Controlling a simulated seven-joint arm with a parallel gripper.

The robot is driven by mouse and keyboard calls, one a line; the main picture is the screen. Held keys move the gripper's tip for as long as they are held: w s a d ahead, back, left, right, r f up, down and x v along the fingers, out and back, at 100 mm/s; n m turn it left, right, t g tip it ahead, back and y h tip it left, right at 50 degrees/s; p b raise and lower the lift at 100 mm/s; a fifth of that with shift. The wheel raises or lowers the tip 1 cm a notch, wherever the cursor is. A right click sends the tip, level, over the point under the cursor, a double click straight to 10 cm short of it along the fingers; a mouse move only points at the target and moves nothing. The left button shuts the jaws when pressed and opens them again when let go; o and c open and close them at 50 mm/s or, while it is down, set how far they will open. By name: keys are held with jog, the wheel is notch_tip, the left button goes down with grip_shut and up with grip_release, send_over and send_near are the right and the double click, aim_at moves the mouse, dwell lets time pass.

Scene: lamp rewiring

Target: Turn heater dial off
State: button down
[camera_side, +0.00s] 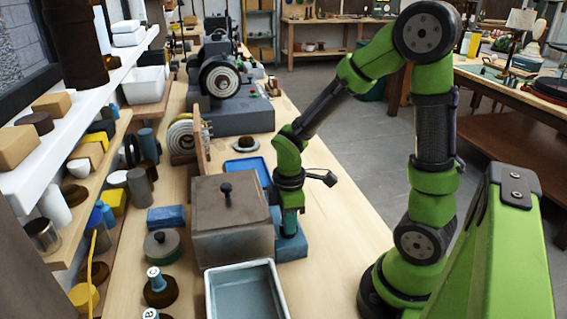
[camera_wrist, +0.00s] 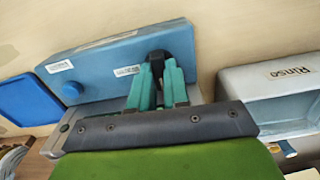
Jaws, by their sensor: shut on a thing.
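The heater is a blue box (camera_wrist: 110,60) with two small white labels on its face. In the side view its blue body (camera_side: 292,247) sits against the right side of a lidded metal tank (camera_side: 232,222). A round blue knob (camera_wrist: 72,91) stands on its left part in the wrist view. A dark dial (camera_wrist: 157,57) is on its right part. My gripper (camera_wrist: 161,70) has teal fingers, shut on the dark dial and partly hiding it. In the side view my gripper (camera_side: 290,222) points down onto the blue body. The dial's marking is not readable.
A pale rinse tray (camera_side: 245,292) stands in front of the tank, and shows at right in the wrist view (camera_wrist: 240,85). A blue tray (camera_side: 248,167) lies behind. Jars and bottles (camera_side: 160,288) stand left. The bench right of my gripper is clear.

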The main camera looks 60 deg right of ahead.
jog(key=shift+n, duration=0.4)
jog(key=c, duration=1.1)
grip_release()
jog(key=shift+r, duration=0.1)
notch_tip(320, 180, up, 17)
jog(key=s+a+r+m+t+y, duration=0.1)
jog(key=s+a+m+t, duration=0.3)
jog(key=m, duration=0.9)
jog(key=a+t+y, duration=0.1)
jog(key=a+t, duration=0.1)
jog(key=t, duration=0.1)
